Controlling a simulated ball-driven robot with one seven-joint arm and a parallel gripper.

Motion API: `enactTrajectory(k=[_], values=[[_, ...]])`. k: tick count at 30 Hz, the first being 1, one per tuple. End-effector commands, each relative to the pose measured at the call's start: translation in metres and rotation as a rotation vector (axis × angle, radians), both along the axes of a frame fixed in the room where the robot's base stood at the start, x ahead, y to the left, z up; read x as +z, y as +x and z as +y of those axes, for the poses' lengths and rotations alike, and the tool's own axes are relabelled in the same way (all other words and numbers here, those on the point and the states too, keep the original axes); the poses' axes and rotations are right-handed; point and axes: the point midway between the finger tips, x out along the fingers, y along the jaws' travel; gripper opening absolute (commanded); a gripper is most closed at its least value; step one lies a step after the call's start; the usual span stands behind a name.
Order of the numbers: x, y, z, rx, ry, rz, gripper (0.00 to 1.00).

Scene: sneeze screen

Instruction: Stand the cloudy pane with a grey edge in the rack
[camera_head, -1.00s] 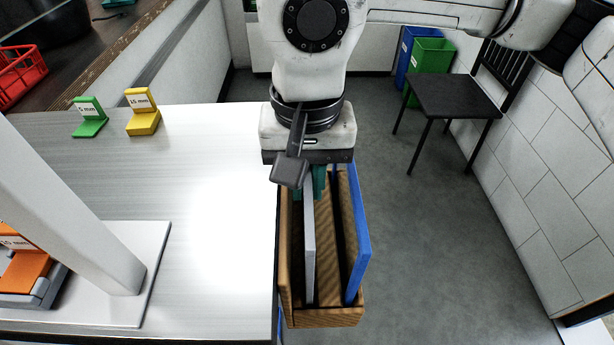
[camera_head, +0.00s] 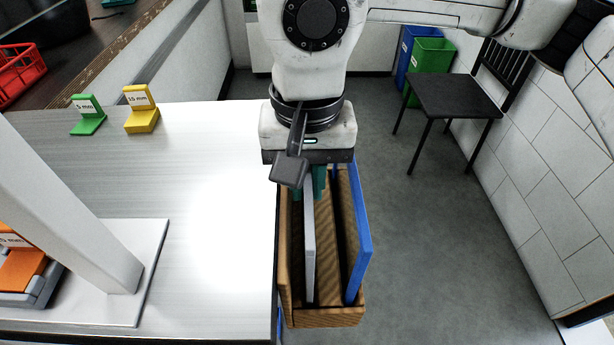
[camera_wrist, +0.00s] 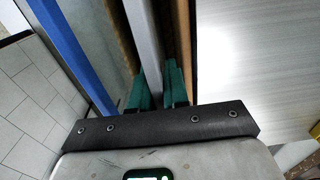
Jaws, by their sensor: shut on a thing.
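The pane with a grey edge (camera_head: 309,245) stands upright in the brown rack (camera_head: 326,317), in the slot left of the rack's middle divider. Only its edge shows clearly, so I cannot tell whether its face is cloudy. My gripper (camera_head: 312,182) is shut on the upper part of this pane. In the wrist view, the green fingers (camera_wrist: 157,85) sit on both sides of the grey edge (camera_wrist: 143,40). The pane's lower end is hidden inside the rack.
A blue-edged pane (camera_head: 358,245) stands in the rack's right slot. The rack is beside the metal table (camera_head: 200,200), which carries green (camera_head: 88,115), yellow (camera_head: 142,112) and orange (camera_head: 20,270) blocks. A black chair (camera_head: 455,100) stands back right; the floor between is clear.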

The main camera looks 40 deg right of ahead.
Motion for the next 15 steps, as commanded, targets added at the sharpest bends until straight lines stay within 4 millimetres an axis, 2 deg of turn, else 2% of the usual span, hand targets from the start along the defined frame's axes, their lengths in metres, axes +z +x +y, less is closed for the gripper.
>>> enactTrajectory(k=[13,14,15], values=[[0.0055,0.0002,0.0,0.0,-0.001,-0.001,0.0],[0.0055,0.0002,0.0,0.0,-0.001,-0.001,0.17],[0.0055,0.0002,0.0,0.0,-0.001,-0.001,0.21]])
